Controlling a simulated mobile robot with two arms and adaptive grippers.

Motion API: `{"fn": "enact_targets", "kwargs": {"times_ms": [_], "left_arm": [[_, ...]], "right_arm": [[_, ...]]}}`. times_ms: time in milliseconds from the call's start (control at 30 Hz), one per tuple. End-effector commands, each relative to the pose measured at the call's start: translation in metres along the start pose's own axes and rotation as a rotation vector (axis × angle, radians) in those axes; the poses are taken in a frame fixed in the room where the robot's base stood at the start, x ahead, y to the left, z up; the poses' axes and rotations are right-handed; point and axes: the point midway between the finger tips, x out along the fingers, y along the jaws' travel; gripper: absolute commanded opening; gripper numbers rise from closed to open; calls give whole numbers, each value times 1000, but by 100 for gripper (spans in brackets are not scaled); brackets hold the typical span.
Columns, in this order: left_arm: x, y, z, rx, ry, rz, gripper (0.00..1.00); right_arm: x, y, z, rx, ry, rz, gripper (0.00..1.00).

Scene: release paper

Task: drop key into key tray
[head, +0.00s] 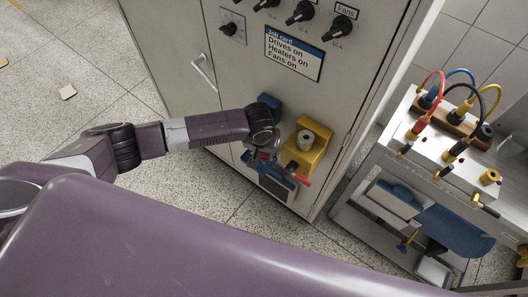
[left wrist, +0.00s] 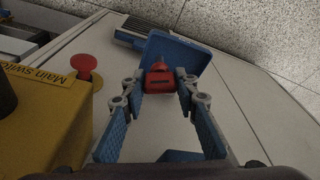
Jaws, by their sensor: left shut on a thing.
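My left gripper (head: 268,152) is at the cabinet front, just left of the yellow main switch box (head: 305,147). In the left wrist view, the gripper (left wrist: 160,84) is shut on the red key (left wrist: 159,81), held between its fingertips. The blue key tray (left wrist: 178,50) shows directly behind the key in that view, and its open side faces the gripper. I cannot tell whether the key touches the tray. In the head view, the gripper hides most of the key and part of the tray. My right gripper is not in view.
A bench with a cabled panel (head: 440,128) stands at the right. Open floor (head: 70,130) lies to the left.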

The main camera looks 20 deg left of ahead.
Motion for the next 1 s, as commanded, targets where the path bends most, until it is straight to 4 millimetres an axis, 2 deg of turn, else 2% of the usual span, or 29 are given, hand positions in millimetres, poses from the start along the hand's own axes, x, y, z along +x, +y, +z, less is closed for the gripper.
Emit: {"fn": "enact_targets", "kwargs": {"times_ms": [367,400,567,867,1000], "left_arm": [[11,0,6,0,-7,-1,0],[12,0,6,1,-8,-2,29],[13,0,9,2,-13,-3,45],[12,-1,9,2,-15,-5,45],[-2,-1,5,3,-12,-3,45]], "right_arm": [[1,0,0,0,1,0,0],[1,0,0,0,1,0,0],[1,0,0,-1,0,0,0],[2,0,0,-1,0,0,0],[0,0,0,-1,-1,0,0]]}}
